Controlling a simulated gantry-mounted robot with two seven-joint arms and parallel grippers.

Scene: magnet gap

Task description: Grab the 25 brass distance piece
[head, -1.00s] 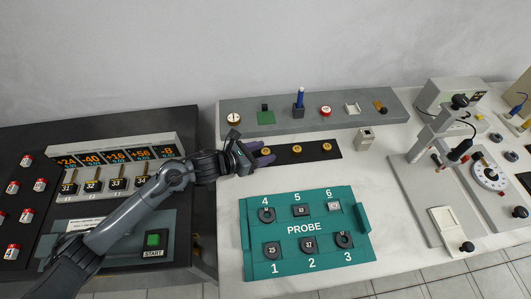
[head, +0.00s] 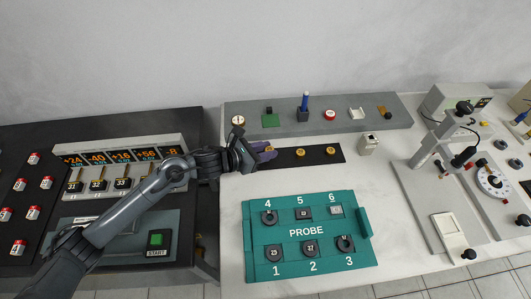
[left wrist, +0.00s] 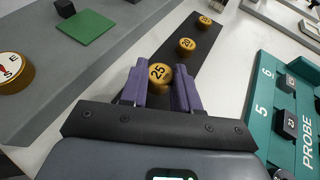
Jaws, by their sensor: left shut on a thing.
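The brass distance piece marked 25 (left wrist: 159,74) sits between the two purple fingers of my left gripper (left wrist: 160,88) in the left wrist view. The gripper is shut on it, with a finger on each side. In the head view my left gripper (head: 262,153) is at the left end of the black strip (head: 287,159), and its fingers hide most of the piece. I cannot tell whether the piece still touches the strip. My right gripper is not in view.
Two more brass pieces (head: 300,152) (head: 330,151) stand on the strip to the right. A grey shelf (head: 345,123) with small items lies behind. The green PROBE tray (head: 297,270) lies in front. White table is clear between strip and tray.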

